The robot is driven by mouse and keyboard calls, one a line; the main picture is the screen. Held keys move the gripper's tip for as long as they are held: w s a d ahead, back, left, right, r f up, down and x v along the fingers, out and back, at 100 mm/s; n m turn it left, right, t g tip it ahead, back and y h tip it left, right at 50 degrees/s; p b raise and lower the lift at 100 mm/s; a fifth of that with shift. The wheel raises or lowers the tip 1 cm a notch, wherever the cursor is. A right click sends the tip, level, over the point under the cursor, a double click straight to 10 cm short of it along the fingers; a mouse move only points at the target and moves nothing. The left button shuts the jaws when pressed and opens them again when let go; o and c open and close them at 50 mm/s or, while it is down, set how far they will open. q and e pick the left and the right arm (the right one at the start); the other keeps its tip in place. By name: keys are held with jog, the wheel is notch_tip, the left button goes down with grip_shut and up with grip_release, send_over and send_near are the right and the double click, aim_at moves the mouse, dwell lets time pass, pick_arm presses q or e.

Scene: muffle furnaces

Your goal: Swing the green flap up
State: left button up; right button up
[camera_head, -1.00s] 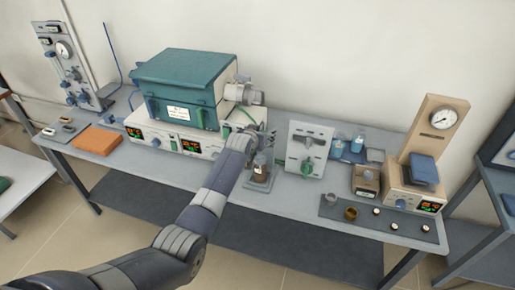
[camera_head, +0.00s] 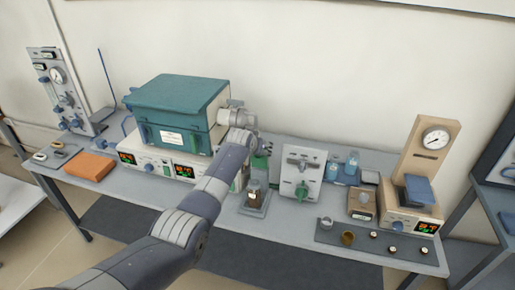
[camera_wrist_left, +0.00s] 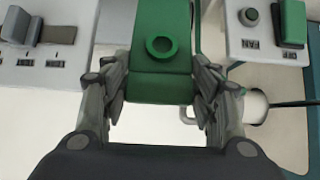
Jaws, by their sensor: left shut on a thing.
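The green flap (camera_wrist_left: 160,82) fills the middle of the left wrist view, a flat green piece with a round ring on its face. My left gripper (camera_wrist_left: 160,100) has a finger on each side of it and is shut on it. In the head view my left arm comes in from the lower left, and its gripper (camera_head: 260,147) is at the bench's back, right of the teal furnace (camera_head: 178,112). My own wrist hides most of the grip there. A bit of green (camera_head: 260,162) shows just below it; I cannot tell if this is the flap. My right gripper is not in view.
A stand with a brown bottle (camera_head: 254,195) is close to the right of my forearm. A white panel unit (camera_head: 302,172) with a green knob is farther right. White control boxes (camera_head: 160,163) sit under the furnace. An orange block (camera_head: 89,167) lies at left.

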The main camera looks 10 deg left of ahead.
pick_arm(q)
jog(key=shift+w+r, duration=0.4)
jog(key=shift+r, duration=0.45)
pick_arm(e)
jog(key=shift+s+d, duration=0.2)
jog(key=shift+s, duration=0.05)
pick_arm(q)
jog(key=o, duration=1.4)
jog(key=shift+c, duration=0.2)
jog(key=shift+o, duration=0.8)
jog(key=shift+w+f, duration=0.15)
jog(key=shift+f, duration=0.1)
jog(key=shift+w+f, duration=0.1)
jog(key=shift+f, duration=0.25)
jog(key=v, duration=1.2)
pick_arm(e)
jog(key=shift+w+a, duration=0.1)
pick_arm(q)
jog(key=shift+f, duration=0.1)
